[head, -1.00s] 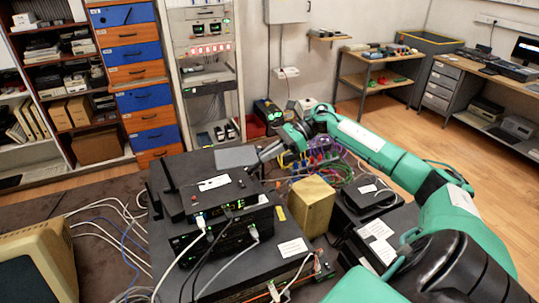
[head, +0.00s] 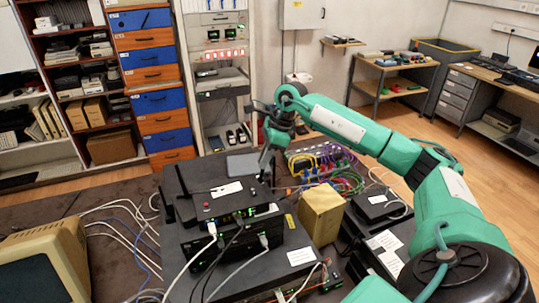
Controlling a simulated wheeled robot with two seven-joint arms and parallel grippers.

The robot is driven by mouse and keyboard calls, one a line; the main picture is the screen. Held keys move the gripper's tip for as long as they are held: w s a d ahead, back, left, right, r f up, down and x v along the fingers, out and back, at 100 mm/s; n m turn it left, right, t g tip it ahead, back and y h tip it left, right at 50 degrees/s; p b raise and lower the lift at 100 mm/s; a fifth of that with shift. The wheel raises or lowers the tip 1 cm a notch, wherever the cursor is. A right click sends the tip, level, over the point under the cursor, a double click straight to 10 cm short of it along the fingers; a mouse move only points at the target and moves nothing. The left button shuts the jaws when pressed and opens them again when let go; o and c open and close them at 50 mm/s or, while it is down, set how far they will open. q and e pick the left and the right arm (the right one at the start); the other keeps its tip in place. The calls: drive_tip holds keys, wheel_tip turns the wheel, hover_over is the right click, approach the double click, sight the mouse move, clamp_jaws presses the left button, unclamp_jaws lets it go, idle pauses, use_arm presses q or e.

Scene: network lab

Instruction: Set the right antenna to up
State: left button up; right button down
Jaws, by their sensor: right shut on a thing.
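The dark router (head: 222,205) lies on top of a stack of black network boxes in the middle of the head view. A black antenna (head: 186,184) shows at its left side. My right gripper (head: 265,178) points down at the router's right rear corner and is shut on the right antenna (head: 273,176). That antenna is thin, dark and largely hidden by the fingers, so its exact angle is hard to tell. My left gripper is not in view.
A cardboard-coloured box (head: 321,212) stands right of the stack. Coloured cables (head: 338,172) lie behind it. Grey and white cables hang off the stack's front. A beige monitor (head: 45,262) stands at the front left. A grey flat piece (head: 243,165) lies behind the router.

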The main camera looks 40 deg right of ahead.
drive_tip(key=shift+w+a+r+h, duration=0.15)
drive_tip(key=shift+a+h, duration=0.2)
drive_tip(key=shift+h, duration=0.15)
drive_tip(key=c, duration=1.5)
unclamp_jaws()
drive_tip(key=shift+d+r, duration=0.15)
drive_tip(key=shift+r, duration=0.3)
drive_tip(key=b+v, duration=0.3)
drive_tip(key=v, duration=0.9)
drive_tip(key=shift+r, duration=0.4)
drive_tip(key=shift+w, duration=0.15)
